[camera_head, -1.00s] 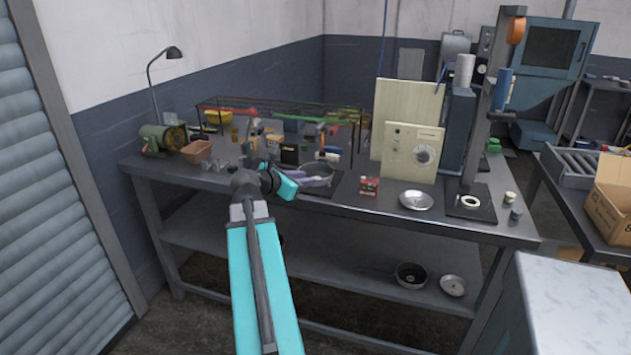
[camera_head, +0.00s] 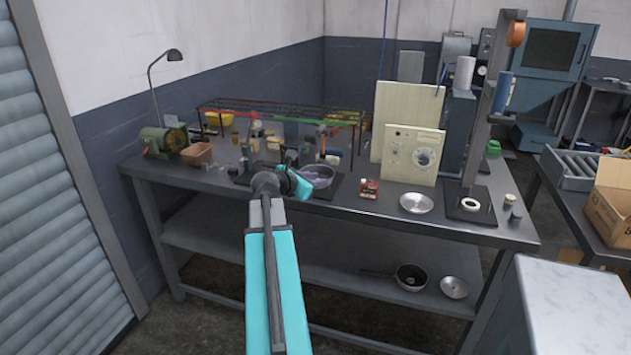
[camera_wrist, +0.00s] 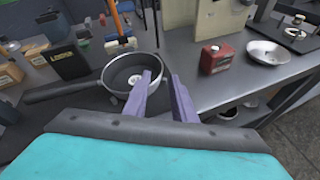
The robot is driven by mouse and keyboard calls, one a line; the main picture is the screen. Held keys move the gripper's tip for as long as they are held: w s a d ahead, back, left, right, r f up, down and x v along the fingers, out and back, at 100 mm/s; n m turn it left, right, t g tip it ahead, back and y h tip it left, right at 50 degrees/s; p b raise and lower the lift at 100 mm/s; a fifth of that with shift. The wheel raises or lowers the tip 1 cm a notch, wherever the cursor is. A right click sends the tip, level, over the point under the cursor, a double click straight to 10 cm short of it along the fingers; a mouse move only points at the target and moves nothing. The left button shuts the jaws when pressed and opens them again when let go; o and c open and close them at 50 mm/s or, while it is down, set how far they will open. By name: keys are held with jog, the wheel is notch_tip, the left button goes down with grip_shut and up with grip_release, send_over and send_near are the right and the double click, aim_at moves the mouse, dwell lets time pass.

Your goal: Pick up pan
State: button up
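A dark pan (camera_wrist: 115,76) sits on the bench top, its handle (camera_wrist: 58,90) pointing left in the wrist view. In the head view the pan (camera_head: 329,173) is partly hidden behind my gripper. My gripper (camera_wrist: 161,74) has two purple fingers spread apart at the pan's right side. The left finger overlaps the pan's inside and the right finger shows just outside its rim. I cannot tell how deep they reach. Another dark pan (camera_head: 411,285) stands on the lower shelf.
The workbench (camera_head: 350,215) carries a red can (camera_head: 369,188), a shallow metal dish (camera_head: 416,203) and a stand on the right. A wire rack (camera_head: 280,112), boxes and tools crowd the back left. A round lid (camera_head: 453,287) lies on the shelf. A pale cabinet (camera_head: 575,305) stands front right.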

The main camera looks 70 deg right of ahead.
jog(key=shift+x, duration=0.9)
jog(key=shift+p+x, duration=0.5)
jog(key=shift+x, duration=2.1)
